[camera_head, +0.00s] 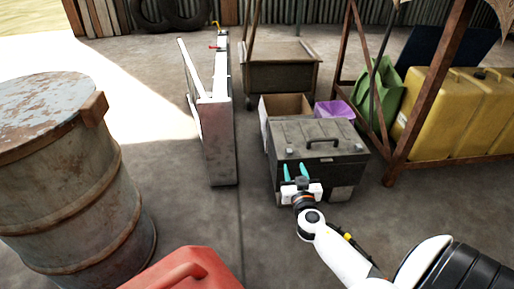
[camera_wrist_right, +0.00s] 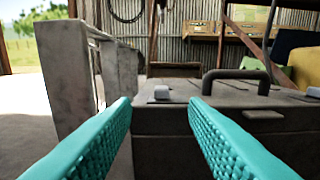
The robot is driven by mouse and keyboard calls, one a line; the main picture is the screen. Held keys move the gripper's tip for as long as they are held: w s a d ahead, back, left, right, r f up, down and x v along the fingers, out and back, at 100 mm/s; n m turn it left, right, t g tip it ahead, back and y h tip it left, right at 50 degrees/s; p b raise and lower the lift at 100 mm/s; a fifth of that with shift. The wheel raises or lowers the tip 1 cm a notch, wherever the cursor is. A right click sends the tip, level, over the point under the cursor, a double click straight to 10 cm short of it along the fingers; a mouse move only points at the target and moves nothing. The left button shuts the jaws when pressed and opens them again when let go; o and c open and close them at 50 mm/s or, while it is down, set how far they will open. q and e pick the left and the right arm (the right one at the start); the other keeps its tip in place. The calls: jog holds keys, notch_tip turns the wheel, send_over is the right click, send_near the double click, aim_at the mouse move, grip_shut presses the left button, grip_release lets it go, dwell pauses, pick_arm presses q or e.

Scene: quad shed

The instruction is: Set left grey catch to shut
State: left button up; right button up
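A dark grey box (camera_head: 322,137) with a black handle (camera_head: 322,143) on its lid stands on the floor right of centre. The left grey catch (camera_head: 288,152) is a small pale tab at the lid's front left edge. In the right wrist view the left catch (camera_wrist_right: 161,93) shows between the fingers, a little beyond their tips. I cannot tell surely whether it is shut. My right gripper (camera_head: 295,170) is open and empty, its teal fingers pointing at the box front, apart from the catch. My left gripper is not in view.
A second catch (camera_wrist_right: 313,92) sits at the lid's right. An open cardboard box (camera_head: 285,105) and a purple bin (camera_head: 335,109) stand behind. A tall metal cabinet (camera_head: 217,140) is to the left, yellow containers (camera_head: 435,120) to the right. Floor between cabinet and box is clear.

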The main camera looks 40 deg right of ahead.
aim_at(290, 153)
jog(key=b+x, duration=0.2)
jog(key=x, duration=0.8)
jog(key=shift+d+b, duration=0.15)
jog(key=shift+b, duration=0.15)
jog(key=shift+x, duration=0.75)
jog(key=shift+c, duration=0.2)
grip_shut()
